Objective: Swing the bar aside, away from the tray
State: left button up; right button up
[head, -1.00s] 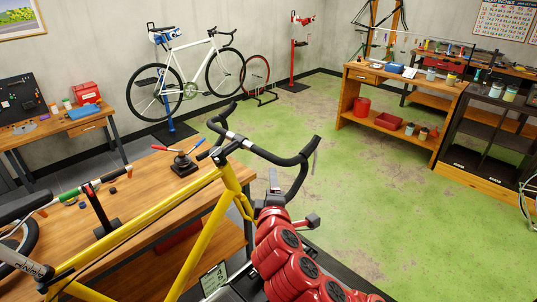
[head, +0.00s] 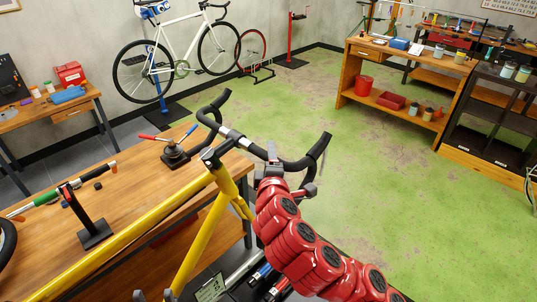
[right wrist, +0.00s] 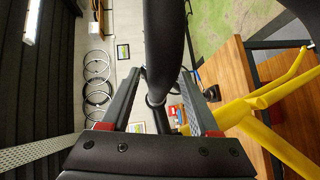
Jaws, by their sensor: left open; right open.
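A curved black handlebar (head: 262,150) sits at the front of the yellow bike frame (head: 130,238). My right gripper (head: 290,180) is at the end of the red arm in the head view, by the handlebar's lower right part. In the right wrist view a black bar (right wrist: 165,45) runs between its two spread fingers; I cannot tell whether they touch it. I cannot make out a tray.
A wooden bench (head: 130,195) stands behind the bike frame. The green floor (head: 385,185) to the right is open.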

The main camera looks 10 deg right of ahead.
jog(key=shift+s+r, duration=0.1)
jog(key=shift+s, duration=0.05)
jog(key=shift+c, duration=1.1)
grip_shut()
